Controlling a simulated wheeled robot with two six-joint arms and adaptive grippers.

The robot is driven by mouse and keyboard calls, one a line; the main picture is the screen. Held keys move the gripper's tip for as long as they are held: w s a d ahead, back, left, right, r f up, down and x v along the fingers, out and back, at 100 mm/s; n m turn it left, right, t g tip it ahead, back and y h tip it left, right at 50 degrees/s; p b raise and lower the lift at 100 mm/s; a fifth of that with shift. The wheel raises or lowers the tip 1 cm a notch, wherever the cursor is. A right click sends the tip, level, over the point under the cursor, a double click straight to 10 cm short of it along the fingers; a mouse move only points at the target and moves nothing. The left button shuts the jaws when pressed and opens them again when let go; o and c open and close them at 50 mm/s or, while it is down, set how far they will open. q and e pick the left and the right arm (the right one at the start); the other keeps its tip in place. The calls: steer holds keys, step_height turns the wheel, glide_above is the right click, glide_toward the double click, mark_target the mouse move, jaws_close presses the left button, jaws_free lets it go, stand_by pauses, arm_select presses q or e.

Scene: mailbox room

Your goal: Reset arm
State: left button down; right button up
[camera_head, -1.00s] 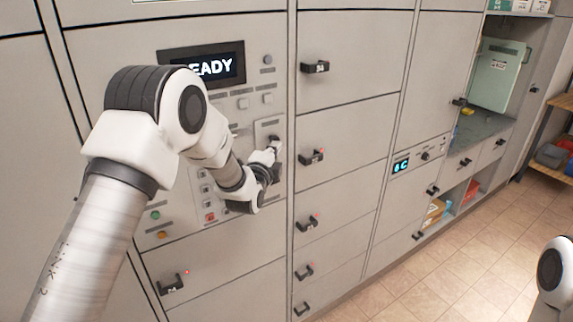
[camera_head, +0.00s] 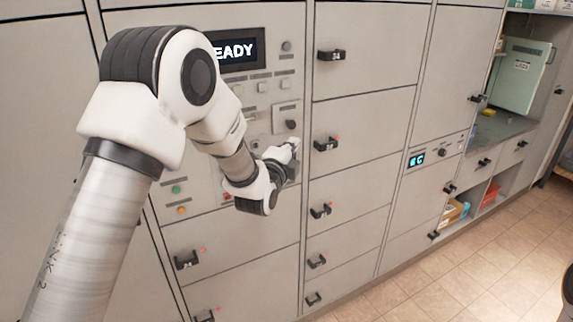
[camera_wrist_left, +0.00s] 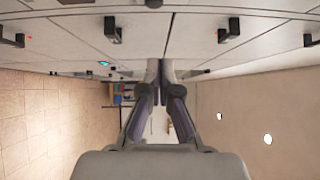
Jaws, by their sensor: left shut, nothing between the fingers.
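My left arm comes in from the left in the head view, in front of the grey locker wall. My left gripper (camera_head: 291,154) is beside the control panel, below and close to a dark round knob (camera_head: 291,125); whether it touches the panel cannot be told. In the wrist view my left gripper (camera_wrist_left: 166,68) has its fingers together, with nothing between them. The panel's display (camera_head: 235,52) reads "EADY", its left end hidden by my arm.
Locker doors with dark handles (camera_head: 331,55) stand right of the panel. A small blue display (camera_head: 416,159) is farther right. A counter (camera_head: 498,130) with a pale green case (camera_head: 522,75) stands at the back right.

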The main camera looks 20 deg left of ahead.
arm_select(q)
steer(key=s+f+n+g, duration=0.1)
steer(key=s+f+g, duration=0.5)
steer(key=f, duration=1)
steer(key=s+f+n+g, duration=0.1)
steer(key=s+f+g, duration=0.1)
steer(key=s+f, duration=1.15)
steer(key=s+f+n+g, duration=0.5)
steer(key=s+f+n, duration=0.2)
steer(key=s, duration=0.5)
steer(key=s+d+f+n+g+h, duration=0.1)
steer(key=s+f+n+g, duration=0.4)
steer(key=s, duration=0.7)
step_height(320, 180, down, 3)
steer(key=n+b, duration=0.1)
steer(key=n, duration=0.3)
steer(key=shift+s+d+r, duration=0.15)
steer(key=shift+s+r, duration=0.05)
steer(key=shift+s, duration=0.15)
arm_select(e)
steer(key=shift+w+a+f, duration=0.15)
steer(key=shift+w+f, duration=0.05)
steer(key=shift+f, duration=0.25)
steer(key=shift+w+a+f, duration=0.15)
steer(key=shift+f, duration=0.3)
